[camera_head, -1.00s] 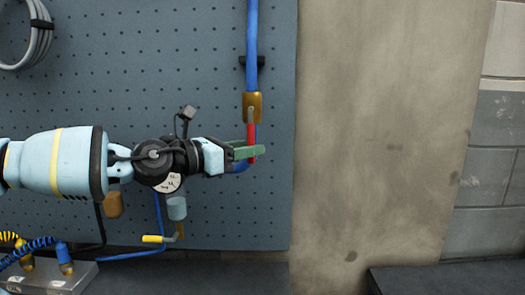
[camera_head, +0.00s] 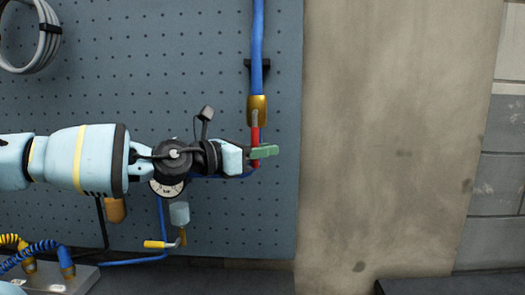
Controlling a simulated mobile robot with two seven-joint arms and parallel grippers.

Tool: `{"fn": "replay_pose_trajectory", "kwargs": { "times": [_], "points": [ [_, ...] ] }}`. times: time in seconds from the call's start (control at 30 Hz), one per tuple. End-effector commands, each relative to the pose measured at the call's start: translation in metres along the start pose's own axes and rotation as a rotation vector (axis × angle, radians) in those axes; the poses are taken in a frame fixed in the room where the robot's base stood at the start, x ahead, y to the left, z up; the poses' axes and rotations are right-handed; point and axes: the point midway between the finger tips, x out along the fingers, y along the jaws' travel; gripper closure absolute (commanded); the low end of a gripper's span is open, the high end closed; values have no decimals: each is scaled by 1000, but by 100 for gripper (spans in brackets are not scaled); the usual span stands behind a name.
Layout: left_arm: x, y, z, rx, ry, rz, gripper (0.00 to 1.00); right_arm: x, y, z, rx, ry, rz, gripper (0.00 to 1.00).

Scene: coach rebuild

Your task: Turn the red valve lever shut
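The red valve lever (camera_head: 255,133) hangs straight down from a brass valve body (camera_head: 257,105), in line with the blue pipe (camera_head: 257,55) above it. My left gripper (camera_head: 264,152) reaches in from the left, with its green fingers level across the lower part of the lever. Red shows above the fingers, and a short red end shows below them. The fingers overlap in this view, so I cannot tell whether they grip the lever or only stand in front of it. My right gripper is not in view.
A blue pegboard (camera_head: 220,215) backs the valve; bare wall (camera_head: 390,130) is to its right. Below my wrist are a gauge (camera_head: 167,188) and a yellow-handled valve (camera_head: 157,244). Coiled hoses (camera_head: 28,250) are at lower left, a grey cable coil (camera_head: 46,45) at upper left.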

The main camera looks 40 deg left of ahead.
Motion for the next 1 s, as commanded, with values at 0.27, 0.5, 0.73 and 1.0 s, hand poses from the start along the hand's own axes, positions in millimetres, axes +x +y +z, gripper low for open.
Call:
{"fn": "replay_pose_trajectory", "kwargs": {
  "times": [0.27,0.5,0.73,1.0],
  "points": [
    [0,0,0,0,0,0,100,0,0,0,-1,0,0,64],
    [2,-1,-1,-14,-18,0,100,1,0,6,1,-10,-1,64],
    [9,-4,-3,-76,-103,-1,100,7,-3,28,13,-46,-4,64],
    [14,-6,3,-192,-279,1,100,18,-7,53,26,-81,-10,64]
  ]
}}
